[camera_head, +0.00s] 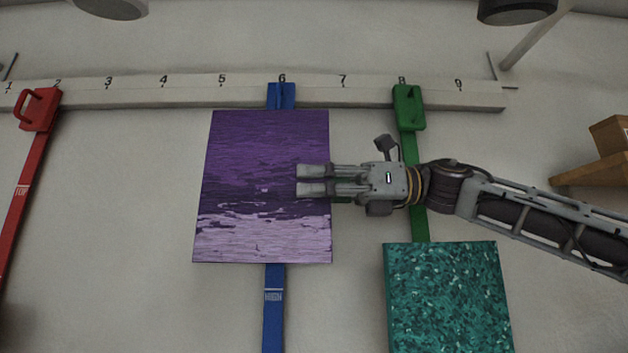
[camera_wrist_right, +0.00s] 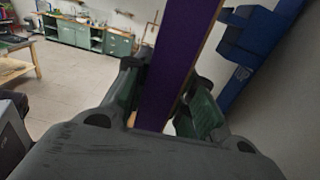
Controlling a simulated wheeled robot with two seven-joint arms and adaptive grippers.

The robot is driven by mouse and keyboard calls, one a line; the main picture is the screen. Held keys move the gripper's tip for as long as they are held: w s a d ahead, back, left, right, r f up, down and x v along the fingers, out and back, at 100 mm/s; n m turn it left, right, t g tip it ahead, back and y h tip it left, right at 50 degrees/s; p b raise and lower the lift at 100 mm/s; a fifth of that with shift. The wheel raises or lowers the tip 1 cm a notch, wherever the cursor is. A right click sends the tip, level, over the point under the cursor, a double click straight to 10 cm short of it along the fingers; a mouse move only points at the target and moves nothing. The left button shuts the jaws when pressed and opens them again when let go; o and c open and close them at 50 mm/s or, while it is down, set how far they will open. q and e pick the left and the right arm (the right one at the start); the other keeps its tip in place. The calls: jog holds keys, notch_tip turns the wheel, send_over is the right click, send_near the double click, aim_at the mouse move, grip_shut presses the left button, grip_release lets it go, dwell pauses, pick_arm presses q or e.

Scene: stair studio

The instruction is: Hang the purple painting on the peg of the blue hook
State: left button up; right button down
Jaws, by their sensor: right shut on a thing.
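The purple painting (camera_head: 262,185) is upright in front of the blue strap, just below the numbered rail. My right gripper (camera_head: 312,181) comes in from the right and is shut on the painting at its right side. In the right wrist view, the painting's edge (camera_wrist_right: 178,65) stands between the fingers of the right gripper (camera_wrist_right: 165,110). The blue hook (camera_head: 281,95) shows above the painting's top edge near number 6. Its peg is hidden in the head view, and I cannot tell whether the painting touches it. My left gripper is not in view.
A red hook (camera_head: 39,108) hangs at the left and a green hook (camera_head: 408,105) at the right of the rail (camera_head: 170,97). A teal painting (camera_head: 447,295) is at the lower right, below my right arm. A wooden shelf (camera_head: 590,172) is at the far right.

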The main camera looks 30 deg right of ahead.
jog(key=shift+w+d+f+p, duration=0.25)
jog(key=shift+w+d, duration=0.2)
jog(key=shift+w, duration=0.45)
jog(key=shift+w+d+f+p, duration=0.2)
jog(key=shift+w+d, duration=0.25)
jog(key=shift+w, duration=0.45)
jog(key=shift+w+d+f+p, duration=0.25)
jog(key=shift+w+d, duration=0.2)
jog(key=shift+w, duration=0.45)
jog(key=shift+f, duration=0.15)
dwell(0.3)
jog(key=c, duration=1.1)
grip_release()
jog(key=v, duration=1.2)
jog(key=shift+f, duration=0.1)
